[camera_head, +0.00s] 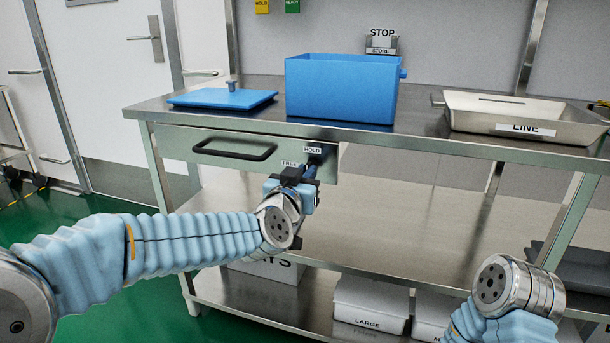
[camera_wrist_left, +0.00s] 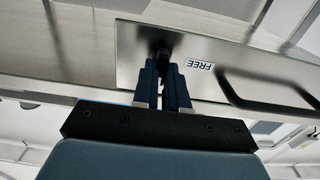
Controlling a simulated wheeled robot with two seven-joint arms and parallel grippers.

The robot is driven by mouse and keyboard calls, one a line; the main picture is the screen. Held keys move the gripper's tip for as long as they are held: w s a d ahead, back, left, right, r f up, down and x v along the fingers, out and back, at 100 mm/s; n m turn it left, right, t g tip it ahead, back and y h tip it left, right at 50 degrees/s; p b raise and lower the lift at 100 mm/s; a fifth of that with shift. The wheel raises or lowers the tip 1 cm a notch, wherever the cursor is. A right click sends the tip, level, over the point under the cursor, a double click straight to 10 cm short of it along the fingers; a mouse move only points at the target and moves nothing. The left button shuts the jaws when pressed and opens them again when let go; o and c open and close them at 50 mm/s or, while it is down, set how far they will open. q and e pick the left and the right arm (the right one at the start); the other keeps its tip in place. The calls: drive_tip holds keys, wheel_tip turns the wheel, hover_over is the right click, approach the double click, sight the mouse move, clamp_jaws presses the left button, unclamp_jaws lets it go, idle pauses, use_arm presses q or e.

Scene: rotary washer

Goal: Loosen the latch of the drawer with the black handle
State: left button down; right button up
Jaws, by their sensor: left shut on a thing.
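The drawer (camera_head: 175,143) with the black handle (camera_head: 235,150) sits under the left part of the steel table top, and its front looks flush with the frame. Its dark latch knob (camera_wrist_left: 162,54) is at the right end of the drawer front, near the HOLD label (camera_head: 312,150) and the FREE label (camera_head: 289,163). My left gripper (camera_wrist_left: 163,72) is shut on the latch knob, its fingers pointing at the drawer front. The fingers mostly cover the knob, so its exact turn is hard to read. My right arm shows at the lower right, but its gripper is out of view.
A blue box (camera_head: 340,90), a blue lid (camera_head: 222,98) and a metal LINE tray (camera_head: 515,115) stand on the table top (camera_head: 420,140). White bins (camera_head: 370,305) stand on the lower shelf (camera_head: 270,300). The space before the drawer handle is clear.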

use_arm(q)
drive_tip(key=n+b, duration=0.3)
drive_tip(key=n, duration=0.2)
drive_tip(key=n+b, duration=0.3)
drive_tip(key=n, duration=0.3)
drive_tip(key=n+b, duration=0.3)
drive_tip(key=n, duration=0.2)
drive_tip(key=shift+a+f+n, duration=0.25)
drive_tip(key=shift+n, duration=0.15)
idle(0.4)
drive_tip(key=c, duration=1.2)
unclamp_jaws()
drive_tip(key=shift+o, duration=0.2)
